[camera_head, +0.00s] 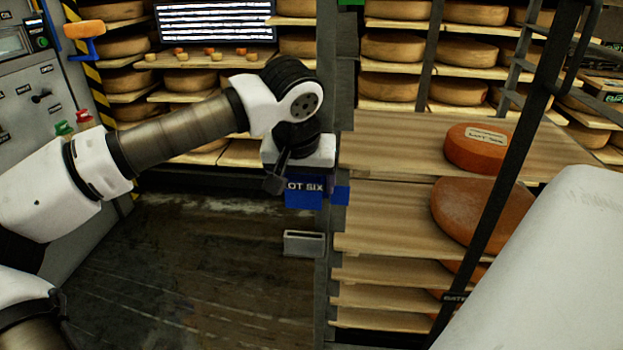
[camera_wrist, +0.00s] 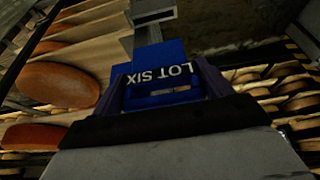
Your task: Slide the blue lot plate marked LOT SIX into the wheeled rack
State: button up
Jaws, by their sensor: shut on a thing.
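The blue lot plate (camera_head: 304,196) reads LOT SIX in white letters. My gripper (camera_wrist: 162,90) is shut on it; in the wrist view the plate (camera_wrist: 158,62) sits between the two dark purple fingers, its lettering upside down. The wheeled rack (camera_head: 380,219) has pale wooden boards and a grey post. A grey metal slotted holder (camera_head: 303,243) juts left from this post, below the plate, with a visible gap in the head view. In the wrist view the holder (camera_wrist: 150,12) shows beyond the plate's far end. Whether they touch there I cannot tell.
An orange cheese wheel (camera_head: 478,150) labelled LOT SIX lies on the rack's top board, a larger wheel (camera_head: 480,213) below. A dark slanted bar (camera_head: 510,160) crosses in front. A control cabinet (camera_head: 40,95) stands left. The floor (camera_head: 210,270) left of the rack is clear.

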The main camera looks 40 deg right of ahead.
dwell(0.3)
jog(key=b, duration=0.4)
send_over(305, 236)
jog(key=a, duration=0.1)
jog(key=shift+s+f, duration=0.2)
jog(key=shift+f, duration=1.25)
jog(key=shift+s+f, duration=0.15)
jog(key=shift+f, duration=1.3)
jog(key=shift+f+b, duration=2)
jog(key=shift+f, duration=1.05)
jog(key=o, duration=1)
jog(key=p+v, duration=0.3)
jog(key=v, duration=1)
jog(key=shift+s+a+r, duration=0.1)
jog(key=shift+s+r, duration=0.05)
jog(key=shift+r, duration=0.2)
